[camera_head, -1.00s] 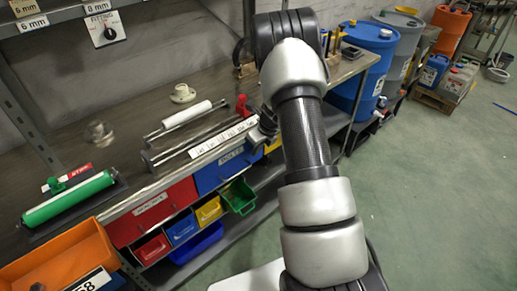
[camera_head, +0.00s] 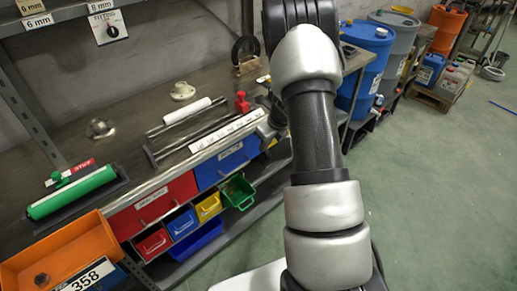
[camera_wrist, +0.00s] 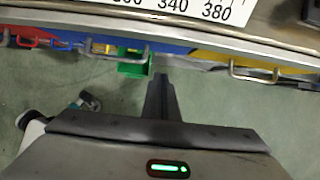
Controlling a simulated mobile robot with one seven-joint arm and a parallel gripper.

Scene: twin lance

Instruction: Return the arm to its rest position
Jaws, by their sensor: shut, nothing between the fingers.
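My arm rises through the middle of the head view and bends over toward the workbench (camera_head: 225,85). In the wrist view my gripper (camera_wrist: 161,80) is shut, with its fingers together and nothing between them. It points at the bench's front edge and drawers, over the green floor. In the head view my gripper is mostly hidden behind my arm, near the bench's front edge.
Blue (camera_head: 226,164) and red (camera_head: 152,207) drawers sit under the bench top. A green bin (camera_head: 238,191) juts out below. An orange crate (camera_head: 62,254) stands at lower left. A blue barrel (camera_head: 366,65) stands right of the bench. Open green floor (camera_head: 450,190) lies right.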

